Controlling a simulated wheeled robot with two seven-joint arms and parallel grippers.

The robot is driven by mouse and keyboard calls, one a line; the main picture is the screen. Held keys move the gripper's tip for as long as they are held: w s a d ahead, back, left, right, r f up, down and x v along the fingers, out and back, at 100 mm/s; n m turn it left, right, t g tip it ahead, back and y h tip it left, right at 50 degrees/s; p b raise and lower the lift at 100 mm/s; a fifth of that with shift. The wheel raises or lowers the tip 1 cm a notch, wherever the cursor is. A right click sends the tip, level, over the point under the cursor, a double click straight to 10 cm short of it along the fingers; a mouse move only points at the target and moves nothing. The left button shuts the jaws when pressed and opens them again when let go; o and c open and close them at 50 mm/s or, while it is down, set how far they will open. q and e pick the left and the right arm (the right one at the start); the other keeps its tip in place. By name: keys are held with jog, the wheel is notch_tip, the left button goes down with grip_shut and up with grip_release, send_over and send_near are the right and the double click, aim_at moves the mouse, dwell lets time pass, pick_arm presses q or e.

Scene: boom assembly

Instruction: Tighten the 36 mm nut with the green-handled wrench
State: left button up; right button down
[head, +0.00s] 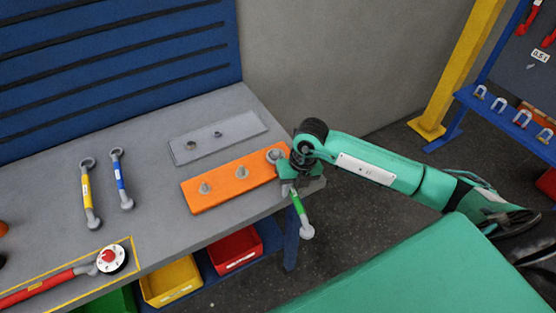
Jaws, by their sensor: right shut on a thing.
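The green-handled wrench (298,205) is held in my right gripper (288,173), which is shut on it. Its lower end hangs past the table's front edge. Its upper end is hidden by the gripper. The orange plate (222,184) lies on the table, with nuts (204,188) and (239,173) in view. A round grey part (275,156) shows at the plate's right end, right beside the gripper; I cannot tell whether it is a nut or the wrench's head on one. Which nut is 36 mm cannot be read. My left gripper is not in view.
Yellow-handled (86,189) and blue-handled (121,178) wrenches lie at the left of the table. A grey plate (218,139) lies behind the orange one. A red-handled tool with a dial (111,259) lies at front left. Yellow (171,282) and red bins (236,251) sit below the edge.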

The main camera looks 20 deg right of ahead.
dwell(0.4)
jog(key=shift+w+a+m, duration=0.1)
jog(key=shift+a+m, duration=0.3)
jog(key=shift+a, duration=0.05)
jog(key=shift+w+a+m, duration=0.1)
jog(key=shift+a+m, duration=0.3)
jog(key=shift+a, duration=0.05)
dwell(0.4)
jog(key=shift+w+a+m, duration=0.15)
jog(key=shift+a+m, duration=0.15)
jog(key=shift+a, duration=0.1)
dwell(0.3)
jog(key=shift+w+a+m, duration=0.15)
jog(key=shift+a+m, duration=0.25)
jog(key=shift+a, duration=0.05)
jog(key=shift+a+r+p, duration=0.1)
jog(key=shift+a+p, duration=0.05)
jog(key=shift+p, duration=0.15)
